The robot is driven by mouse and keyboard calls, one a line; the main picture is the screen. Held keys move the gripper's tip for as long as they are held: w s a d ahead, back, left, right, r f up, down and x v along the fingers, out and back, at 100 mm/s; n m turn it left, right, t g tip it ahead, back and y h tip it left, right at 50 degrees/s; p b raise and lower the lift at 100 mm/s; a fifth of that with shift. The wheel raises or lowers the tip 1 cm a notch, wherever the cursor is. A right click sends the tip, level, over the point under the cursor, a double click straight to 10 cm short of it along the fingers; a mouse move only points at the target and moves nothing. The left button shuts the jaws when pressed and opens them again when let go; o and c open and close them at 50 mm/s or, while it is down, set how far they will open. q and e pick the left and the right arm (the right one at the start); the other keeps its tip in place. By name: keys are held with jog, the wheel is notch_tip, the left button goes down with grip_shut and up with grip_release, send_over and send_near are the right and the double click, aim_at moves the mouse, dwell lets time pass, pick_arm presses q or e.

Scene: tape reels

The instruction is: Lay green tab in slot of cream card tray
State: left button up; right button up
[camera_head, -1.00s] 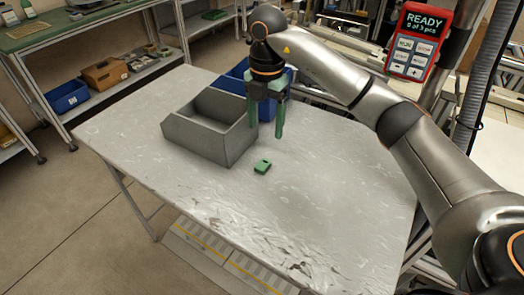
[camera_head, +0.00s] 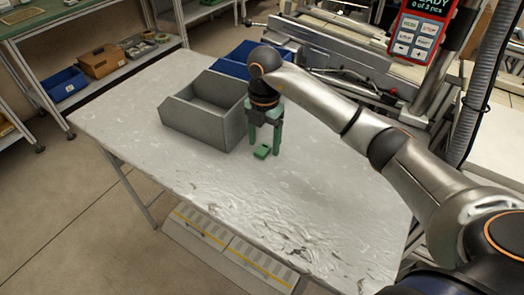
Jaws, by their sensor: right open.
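The green tab (camera_head: 262,152) is a small block with a dark mark on top. It lies on the metal table in the camera_head view, to the right of the grey bin. My right gripper (camera_head: 265,147) points down with its two green fingers apart and nothing held. Its fingertips are low, near the tab, one to each side of it in the picture; I cannot tell whether the tab lies exactly between them. No cream card tray can be made out. My left gripper is not in view.
An open grey bin (camera_head: 204,131) stands left of my right gripper, with a blue bin (camera_head: 236,65) behind it. The metal table (camera_head: 210,188) is clear at the front and right. A red control panel (camera_head: 420,35) is at the upper right.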

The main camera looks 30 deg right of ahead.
jog(key=shift+f, duration=0.4)
jog(key=shift+c, duration=0.2)
grip_shut()
